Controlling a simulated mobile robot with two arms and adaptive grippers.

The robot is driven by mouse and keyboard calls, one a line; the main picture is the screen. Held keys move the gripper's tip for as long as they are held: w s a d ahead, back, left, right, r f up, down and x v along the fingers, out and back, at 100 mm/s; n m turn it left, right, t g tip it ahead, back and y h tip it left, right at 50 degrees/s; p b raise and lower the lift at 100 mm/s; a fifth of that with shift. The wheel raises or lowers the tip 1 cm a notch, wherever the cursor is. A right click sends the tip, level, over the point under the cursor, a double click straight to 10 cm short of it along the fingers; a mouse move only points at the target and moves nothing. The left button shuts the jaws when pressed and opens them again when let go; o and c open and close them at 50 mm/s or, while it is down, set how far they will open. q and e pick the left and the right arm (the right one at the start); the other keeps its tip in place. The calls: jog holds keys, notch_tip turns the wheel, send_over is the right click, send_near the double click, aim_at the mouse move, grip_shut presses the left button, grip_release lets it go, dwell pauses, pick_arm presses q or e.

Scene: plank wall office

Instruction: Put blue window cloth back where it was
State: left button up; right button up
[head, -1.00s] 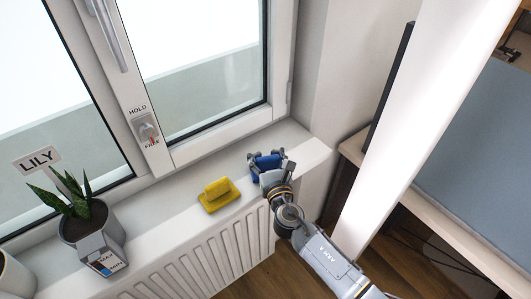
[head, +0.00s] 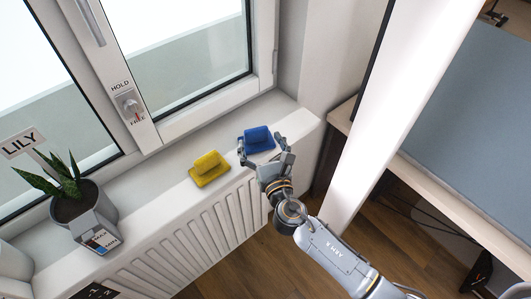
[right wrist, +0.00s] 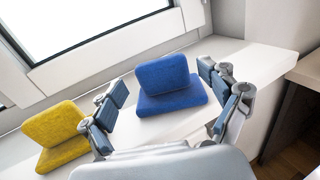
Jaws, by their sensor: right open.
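The blue window cloth (head: 257,138) lies on the white windowsill, to the right of the yellow cloth. It also shows in the right wrist view (right wrist: 168,84), a folded blue piece standing on a flat blue base. My right gripper (head: 264,151) is open at the sill's front edge, just in front of the blue cloth. In the right wrist view its fingers (right wrist: 168,98) are spread to the left and right of the cloth, with gaps, and hold nothing. My left gripper is in neither view.
A yellow cloth (head: 209,169) sits left of the blue one on the windowsill (head: 150,185). A potted plant (head: 76,205) with a LILY sign stands further left. A radiator (head: 190,240) is below the sill. A desk (head: 440,200) is at the right.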

jog(key=v, duration=0.5)
jog(key=s+d+f+m+g+h, duration=0.1)
jog(key=s+d+f+m+g, duration=0.25)
jog(key=f+m, duration=0.6)
jog(key=s+d+f+m+g+h, duration=0.1)
jog(key=s+d+f+m+g, duration=0.2)
jog(key=f+m, duration=0.65)
jog(key=s+d+f+m+g, duration=0.25)
jog(key=d+f+m, duration=0.3)
jog(key=f, duration=0.75)
jog(key=s+d+f+m+g, duration=0.2)
jog(key=s+f+m, duration=0.2)
jog(key=s, duration=0.7)
jog(key=s+d+f+m+g+h, duration=0.1)
jog(key=s+d+f+m+g, duration=0.2)
jog(key=s+f, duration=0.6)
jog(key=s+d+f+m+g+h, duration=0.1)
jog(key=s+f, duration=0.5)
jog(key=s, duration=0.7)
jog(key=d+m+g, duration=0.1)
jog(key=d+m, duration=0.1)
jog(key=m, duration=0.1)
jog(key=shift+s+f+m+g, duration=0.2)
jog(key=shift+s+m+g, duration=0.1)
jog(key=shift+s+m, duration=0.05)
